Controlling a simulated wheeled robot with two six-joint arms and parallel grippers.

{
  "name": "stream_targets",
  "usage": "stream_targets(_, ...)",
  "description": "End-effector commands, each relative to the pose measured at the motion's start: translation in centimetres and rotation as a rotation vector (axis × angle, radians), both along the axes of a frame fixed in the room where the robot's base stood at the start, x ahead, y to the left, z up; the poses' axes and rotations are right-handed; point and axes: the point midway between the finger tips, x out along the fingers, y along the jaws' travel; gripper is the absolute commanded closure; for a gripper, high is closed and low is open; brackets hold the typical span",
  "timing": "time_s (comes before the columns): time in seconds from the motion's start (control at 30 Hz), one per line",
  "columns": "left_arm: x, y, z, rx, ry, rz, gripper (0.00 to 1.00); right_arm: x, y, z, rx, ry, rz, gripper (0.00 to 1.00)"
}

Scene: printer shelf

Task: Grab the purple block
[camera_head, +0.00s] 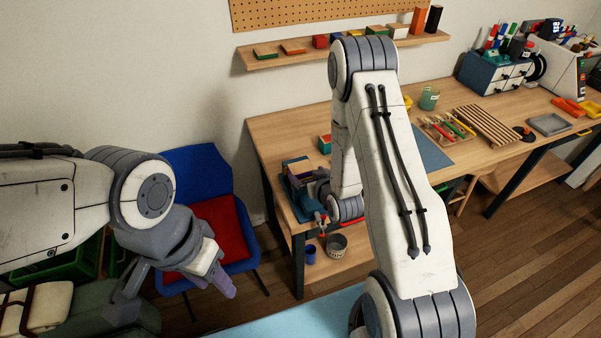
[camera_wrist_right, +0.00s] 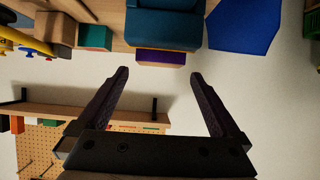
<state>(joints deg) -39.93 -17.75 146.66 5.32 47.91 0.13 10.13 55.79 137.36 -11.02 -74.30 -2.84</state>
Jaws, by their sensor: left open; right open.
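The purple block (camera_wrist_right: 161,57) shows in the right wrist view as a thin purple face with a yellow strip above it, beside a large teal thing (camera_wrist_right: 165,27). My right gripper (camera_wrist_right: 158,76) is open and empty; the block lies just beyond its fingertips, roughly centred between them. My left gripper (camera_head: 176,292) is open and empty at lower left, away from the table.
The wooden table (camera_head: 275,128) carries a tray of tools (camera_head: 446,130), a slatted rack (camera_head: 486,124) and a green cup (camera_head: 429,98). A wall shelf (camera_head: 270,62) holds several blocks. A blue chair with a red cushion (camera_head: 222,232) stands left of the table.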

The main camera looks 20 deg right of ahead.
Motion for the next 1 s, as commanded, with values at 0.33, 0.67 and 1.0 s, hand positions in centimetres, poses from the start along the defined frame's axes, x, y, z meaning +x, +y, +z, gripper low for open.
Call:
stream_targets(0.33, 0.0, 0.0, 2.6, 0.000, 0.000, 0.000, 0.54, 3.1, 0.1, -0.9, 0.000, 0.002, 0.000, 0.00)
stream_targets(0.67, 0.0, 0.0, 3.1, 0.000, 0.000, -0.003, 0.54, 5.1, 0.2, -2.4, 0.000, 0.001, 0.000, 0.00)
stream_targets(1.0, 0.0, 0.0, 3.0, 0.000, 0.000, -0.002, 0.54, 5.1, 0.2, -2.4, 0.000, 0.001, 0.000, 0.73)
